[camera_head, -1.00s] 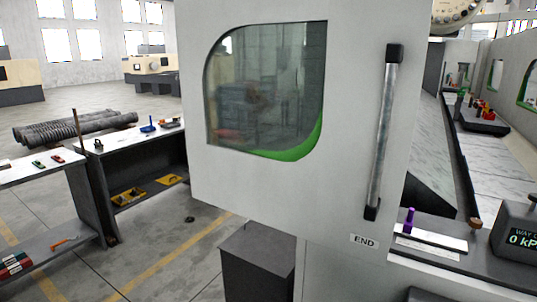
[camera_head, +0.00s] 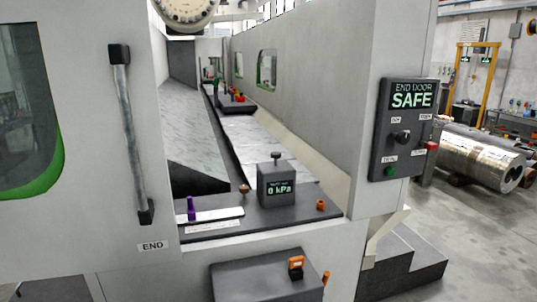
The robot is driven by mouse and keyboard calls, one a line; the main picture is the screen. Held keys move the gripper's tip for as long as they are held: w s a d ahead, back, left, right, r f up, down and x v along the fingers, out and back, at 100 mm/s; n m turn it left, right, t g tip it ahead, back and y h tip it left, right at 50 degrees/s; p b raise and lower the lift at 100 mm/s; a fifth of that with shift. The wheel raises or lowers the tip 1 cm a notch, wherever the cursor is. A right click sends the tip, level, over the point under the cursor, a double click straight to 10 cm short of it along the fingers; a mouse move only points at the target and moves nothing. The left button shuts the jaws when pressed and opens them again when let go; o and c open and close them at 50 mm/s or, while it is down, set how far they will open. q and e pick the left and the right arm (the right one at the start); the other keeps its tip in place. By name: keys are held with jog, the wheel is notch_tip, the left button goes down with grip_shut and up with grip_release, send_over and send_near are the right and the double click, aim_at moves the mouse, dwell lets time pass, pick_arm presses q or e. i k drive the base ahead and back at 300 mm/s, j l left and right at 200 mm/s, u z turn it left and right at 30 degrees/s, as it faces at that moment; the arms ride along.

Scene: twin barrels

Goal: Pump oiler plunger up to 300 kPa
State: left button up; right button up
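The oiler (camera_head: 277,184) is a dark grey box on the ledge inside the machine's open end. Its small display reads 0 kPa. A short dark plunger knob (camera_head: 276,157) stands up from its top, on a thin stem. An orange-brown knob (camera_head: 321,204) sits on the ledge to its right, and a small brown knob (camera_head: 244,189) to its left. Neither of my grippers shows in the head view.
The white door (camera_head: 90,150) marked END, with a vertical handle (camera_head: 131,130), stands at the left. A control panel (camera_head: 401,130) reads END DOOR SAFE. A purple piece (camera_head: 191,208) stands on a white plate. A dark box with an orange switch (camera_head: 295,267) juts out below the ledge.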

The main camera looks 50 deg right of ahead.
aim_at(274, 156)
jog(key=z, duration=1.5)
